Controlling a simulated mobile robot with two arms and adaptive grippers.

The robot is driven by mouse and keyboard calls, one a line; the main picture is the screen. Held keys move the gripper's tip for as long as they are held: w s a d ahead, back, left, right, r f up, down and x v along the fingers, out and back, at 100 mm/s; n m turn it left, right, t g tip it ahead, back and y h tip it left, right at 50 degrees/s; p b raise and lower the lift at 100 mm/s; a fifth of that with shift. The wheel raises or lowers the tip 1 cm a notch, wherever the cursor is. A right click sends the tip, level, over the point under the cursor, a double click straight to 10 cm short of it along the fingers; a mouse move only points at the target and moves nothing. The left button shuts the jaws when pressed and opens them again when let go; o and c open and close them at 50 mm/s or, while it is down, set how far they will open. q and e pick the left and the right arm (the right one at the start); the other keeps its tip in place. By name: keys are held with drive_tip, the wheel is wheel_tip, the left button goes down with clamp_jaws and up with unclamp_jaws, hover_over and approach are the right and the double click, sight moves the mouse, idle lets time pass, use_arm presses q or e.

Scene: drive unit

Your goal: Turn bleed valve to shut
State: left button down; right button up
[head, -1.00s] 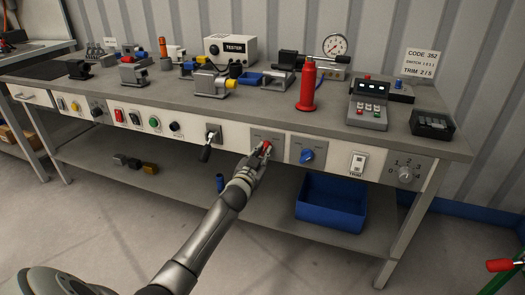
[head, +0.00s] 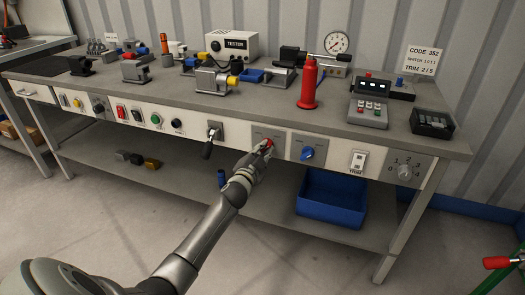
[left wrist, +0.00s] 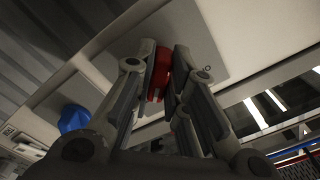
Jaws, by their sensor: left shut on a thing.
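A red valve handle (head: 268,143) sits on a grey plate (head: 264,132) on the front panel of the workbench. I take it for the bleed valve, though its label is too small to read. My left gripper (head: 260,152) reaches it from the front and is shut on it. In the left wrist view the red handle (left wrist: 160,72) lies between the two fingers (left wrist: 158,95), which partly hide it. The handle's exact angle is hard to tell. My right gripper is not in view.
A blue knob (head: 306,153) is just right of the valve, and a black-tipped lever (head: 208,149) is to its left. Below are a shelf and a blue bin (head: 331,200). A red bottle-like body (head: 308,84) stands on the bench top (head: 255,107). The floor in front is clear.

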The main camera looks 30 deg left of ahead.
use_arm(q)
drive_tip(key=c, duration=1.4)
unclamp_jaws()
drive_tip(key=shift+c, duration=0.2)
drive_tip(key=v, duration=1.2)
